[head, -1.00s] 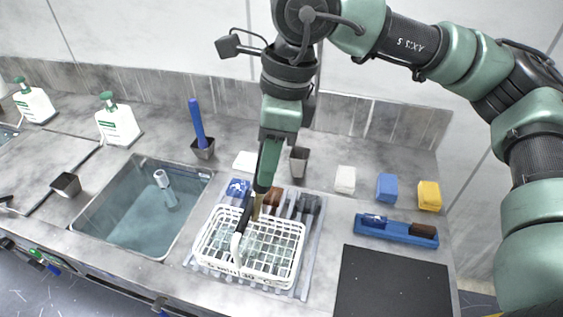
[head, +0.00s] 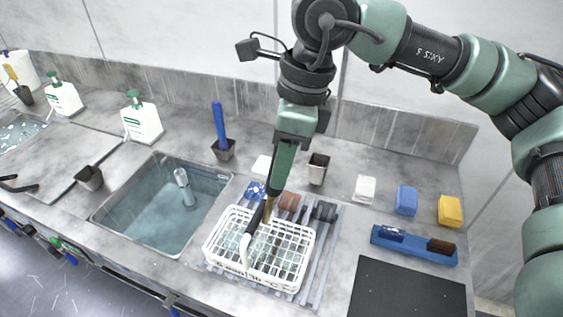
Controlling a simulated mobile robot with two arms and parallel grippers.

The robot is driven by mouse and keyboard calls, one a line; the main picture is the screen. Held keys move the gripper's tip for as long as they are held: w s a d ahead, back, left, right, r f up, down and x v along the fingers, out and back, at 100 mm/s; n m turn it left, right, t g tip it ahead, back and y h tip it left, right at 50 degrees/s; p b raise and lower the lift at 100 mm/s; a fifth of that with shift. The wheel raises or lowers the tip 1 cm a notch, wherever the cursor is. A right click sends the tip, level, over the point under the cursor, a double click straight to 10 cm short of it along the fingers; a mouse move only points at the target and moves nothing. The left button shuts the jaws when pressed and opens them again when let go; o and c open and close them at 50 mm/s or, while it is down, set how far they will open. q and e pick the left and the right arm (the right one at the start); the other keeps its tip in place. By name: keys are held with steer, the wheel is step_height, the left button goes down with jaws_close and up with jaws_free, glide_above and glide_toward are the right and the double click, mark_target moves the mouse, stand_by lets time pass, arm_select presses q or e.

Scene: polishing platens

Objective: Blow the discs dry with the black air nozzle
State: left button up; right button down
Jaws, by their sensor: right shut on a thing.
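A white wire basket (head: 284,280) stands on a ribbed grey drain rack (head: 327,243), right of the sink. Pale, clear discs (head: 272,245) seem to lie in it, but the grid makes them hard to make out. My right gripper (head: 269,203) points down over the basket. It is shut on the black air nozzle (head: 257,217), which slants down to a white end at the basket's front wall. I cannot tell whether the nozzle touches the basket. My left gripper is not in view.
A sink (head: 165,207) with water lies at left. Brushes stand behind the basket. A blue tray (head: 413,246), a black mat (head: 408,290) and white, blue (head: 406,200) and yellow (head: 450,211) blocks are at right. A grey cup (head: 318,169) stands behind the gripper.

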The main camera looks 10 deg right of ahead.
stand_by(0.4)
steer(key=w+a, duration=0.3)
steer(key=a, duration=0.2)
steer(key=shift+w+a, duration=0.2)
steer(key=shift+w, duration=0.15)
steer(key=shift+r, duration=0.1)
stand_by(1.2)
steer(key=shift+a+p+v, duration=0.25)
steer(key=shift+p+v, duration=0.45)
steer(key=shift+v, duration=0.5)
steer(key=shift+a+p+v, duration=0.25)
steer(key=shift+p+v, duration=0.45)
steer(key=shift+v, duration=0.5)
